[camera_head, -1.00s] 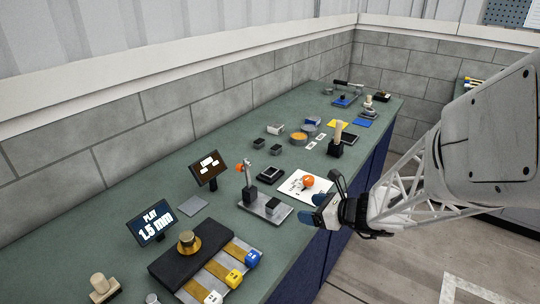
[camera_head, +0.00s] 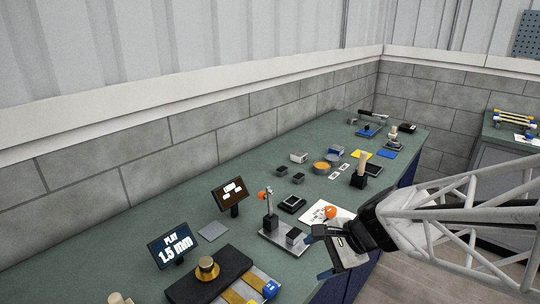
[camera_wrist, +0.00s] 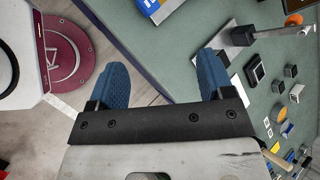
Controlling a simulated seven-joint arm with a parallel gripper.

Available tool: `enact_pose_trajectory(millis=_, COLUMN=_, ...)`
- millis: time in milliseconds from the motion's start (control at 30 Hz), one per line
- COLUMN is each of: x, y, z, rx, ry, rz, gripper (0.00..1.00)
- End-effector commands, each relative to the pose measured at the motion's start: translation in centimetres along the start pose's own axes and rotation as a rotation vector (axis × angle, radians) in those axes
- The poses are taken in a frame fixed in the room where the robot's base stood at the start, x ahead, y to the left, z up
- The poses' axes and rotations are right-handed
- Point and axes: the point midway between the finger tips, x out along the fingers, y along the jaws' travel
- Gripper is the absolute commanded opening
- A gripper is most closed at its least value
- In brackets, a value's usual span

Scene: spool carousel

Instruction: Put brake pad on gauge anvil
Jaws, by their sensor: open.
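The gauge (camera_head: 268,238) is a grey plate with a thin post and an orange knob, near the bench's front edge. Two dark blocks sit on its plate, one at the post's foot and one (camera_head: 294,235) at the right; I cannot tell which is the anvil. The gauge also shows at the top right of the wrist view (camera_wrist: 234,46). I cannot pick out the brake pad for sure; a flat black square tray (camera_head: 292,204) lies behind the gauge. My gripper (camera_head: 318,257) is open and empty, its blue fingers (camera_wrist: 160,82) beside the gauge at the bench's front edge.
A white sheet with an orange ball (camera_head: 330,212) lies beyond the gauge. Two small dark bins (camera_head: 298,178) and a black holder (camera_head: 359,179) stand further back. A red round object (camera_wrist: 68,55) is off the bench.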

Motion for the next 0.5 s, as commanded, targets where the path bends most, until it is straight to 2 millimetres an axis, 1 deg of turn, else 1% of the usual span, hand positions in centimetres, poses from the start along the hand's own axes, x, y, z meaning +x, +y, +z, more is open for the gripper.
enact_pose_trajectory(millis=33, x=-0.6, y=0.5, z=1.0, rx=-0.088, ry=0.024, rz=0.039, gripper=0.74)
enact_pose_trajectory(millis=200, x=-2.8, y=2.6, z=3.2, rx=-0.396, ry=0.115, rz=0.186, gripper=0.74)
enact_pose_trajectory(millis=333, x=-4.6, y=4.2, z=4.4, rx=-0.628, ry=0.184, rz=0.302, gripper=0.74)
enact_pose_trajectory(millis=500, x=-7.3, y=5.7, z=5.4, rx=-0.909, ry=0.273, rz=0.450, gripper=0.74)
